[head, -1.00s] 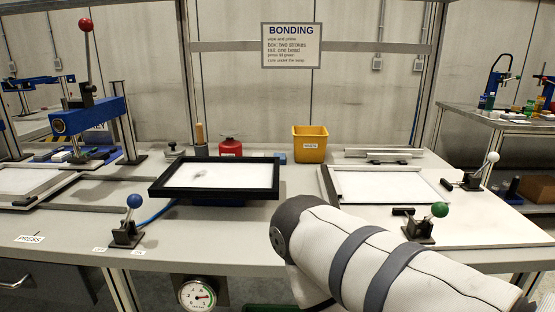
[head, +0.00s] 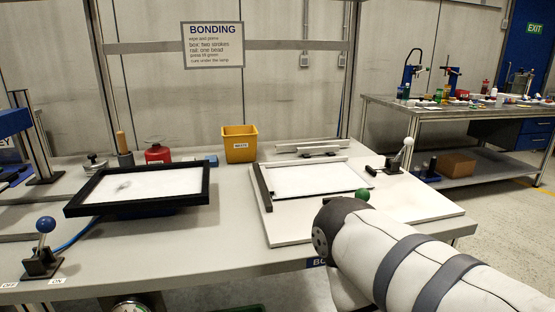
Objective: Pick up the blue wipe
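A small blue item (head: 212,159) lies on the bench at the back, between the red can and the yellow bin. It may be the blue wipe, but it is too small to be sure. A black-framed panel (head: 140,208) stands in front of it and to the left. My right arm crosses the lower right of the head view, but its gripper is not visible. My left gripper is not in view.
The yellow bin (head: 240,144) and red can (head: 158,154) stand at the back of the bench. A framed white panel (head: 310,180) lies on a white board at right. A blue-knobbed lever (head: 45,225) stands front left. Another bench (head: 460,108) is at far right.

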